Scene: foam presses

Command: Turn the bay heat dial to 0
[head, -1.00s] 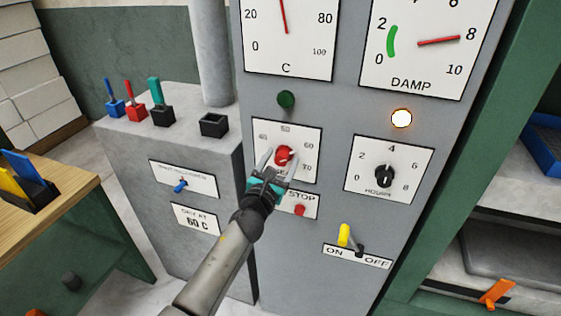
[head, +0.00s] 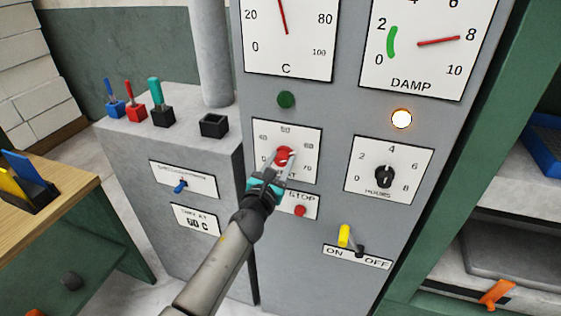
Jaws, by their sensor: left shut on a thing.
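The red dial (head: 284,153) sits on a white scale plate (head: 303,139) on the grey cabinet front. Small numbers show around the plate's edge, partly too blurred to read; its lower part is behind the gripper. My left gripper (head: 281,161) comes up from below and is shut on the red dial. The fingers hide much of the dial, so I cannot tell which number it points at. My right gripper is not in view.
A black hours dial (head: 384,175) is to the right. Below are a red stop button (head: 299,211) and a yellow-tipped ON/OFF lever (head: 345,236). An orange lamp (head: 401,118) glows. The C gauge (head: 288,45) and DAMP gauge (head: 425,55) are above.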

